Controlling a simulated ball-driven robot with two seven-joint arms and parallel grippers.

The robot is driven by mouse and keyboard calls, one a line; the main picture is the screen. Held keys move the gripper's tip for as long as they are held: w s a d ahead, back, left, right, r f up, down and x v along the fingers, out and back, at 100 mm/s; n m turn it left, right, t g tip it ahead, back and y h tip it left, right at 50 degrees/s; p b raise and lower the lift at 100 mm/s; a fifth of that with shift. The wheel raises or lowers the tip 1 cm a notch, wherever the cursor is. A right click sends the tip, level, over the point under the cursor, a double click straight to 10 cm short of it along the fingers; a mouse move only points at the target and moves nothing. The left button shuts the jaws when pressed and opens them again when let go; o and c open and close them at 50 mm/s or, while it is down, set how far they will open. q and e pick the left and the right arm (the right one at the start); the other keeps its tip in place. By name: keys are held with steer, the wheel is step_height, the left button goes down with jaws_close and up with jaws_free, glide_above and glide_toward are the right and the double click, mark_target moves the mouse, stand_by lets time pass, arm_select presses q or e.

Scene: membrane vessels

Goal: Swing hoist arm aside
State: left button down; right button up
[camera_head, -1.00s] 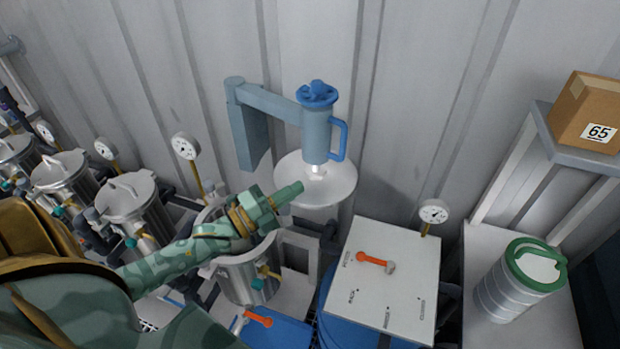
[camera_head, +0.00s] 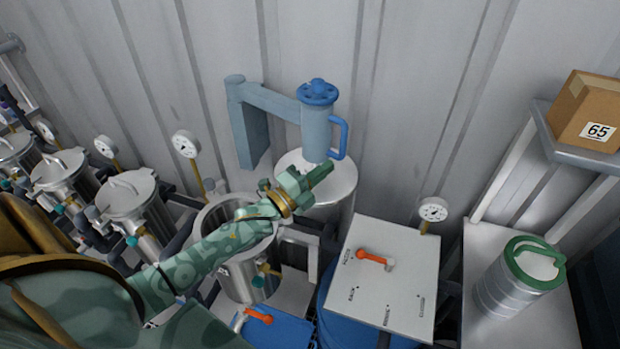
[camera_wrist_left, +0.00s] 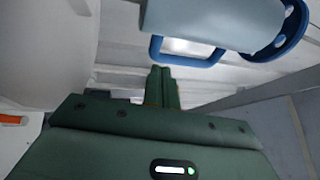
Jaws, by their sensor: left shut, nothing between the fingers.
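The hoist arm (camera_head: 270,101) is a grey-blue beam reaching right from a wall bracket (camera_head: 250,137). At its end hangs an upright cylinder (camera_head: 316,133) with a blue handwheel (camera_head: 317,92) on top and a blue loop handle (camera_head: 345,137) on its right side. My left gripper (camera_head: 324,171) is shut and empty, its fingertips just below the cylinder and handle in the head view. In the left wrist view the shut fingers (camera_wrist_left: 166,78) point towards the handle (camera_wrist_left: 188,60), with a gap visible. A pale round lid-like surface (camera_head: 290,172) lies behind the gripper, partly hidden. My right gripper is not in view.
An open steel vessel (camera_head: 209,217) stands behind my left forearm, with lidded vessels (camera_head: 128,193) further left. A white panel (camera_head: 402,257) with an orange lever and a gauge (camera_head: 433,209) are to the right. A carton (camera_head: 588,112) sits on a shelf.

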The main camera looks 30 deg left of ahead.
arm_select(q)
steer(key=w+y+b, duration=0.1)
steer(key=w, duration=0.2)
steer(key=w+n+y+b, duration=0.1)
steer(key=w, duration=0.2)
steer(key=w+d+y+b, duration=0.1)
steer(key=w, duration=0.2)
steer(key=shift+w+d+f+n+t, duration=0.1)
steer(key=shift+w+f+n+t, duration=0.05)
steer(key=shift+w+n+t, duration=0.25)
steer(key=shift+w, duration=0.1)
steer(key=shift+r, duration=0.2)
